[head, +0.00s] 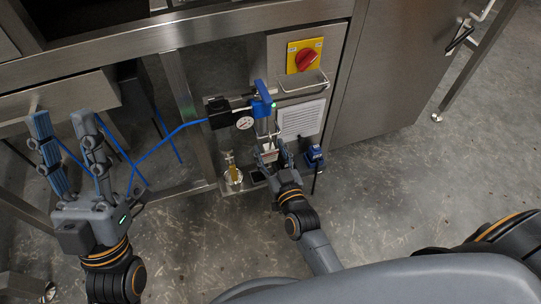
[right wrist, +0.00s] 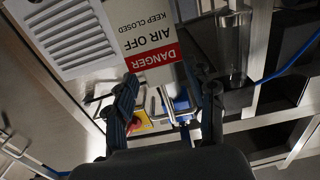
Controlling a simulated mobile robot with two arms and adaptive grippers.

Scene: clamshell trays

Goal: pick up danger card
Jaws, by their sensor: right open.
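The danger card (right wrist: 148,38) is white with a red band. It appears upside down in the right wrist view, reading "DANGER", "AIR OFF" and "KEEP CLOSED". In the head view the card (head: 268,153) is small and partly covered by my right gripper. My right gripper (head: 277,160) is open below the blue valve unit. In the right wrist view its fingers (right wrist: 172,85) stand apart, with the card's red edge just beyond the tips. I cannot tell whether a finger touches it. My left gripper (head: 61,118) is open and empty at the far left.
A blue valve unit (head: 262,103) with a pressure gauge (head: 244,123) is above the card. A vented panel (head: 302,119), a red knob on yellow (head: 305,58) and a wire handle (head: 303,84) are close by. A blue hose (head: 172,132) runs left.

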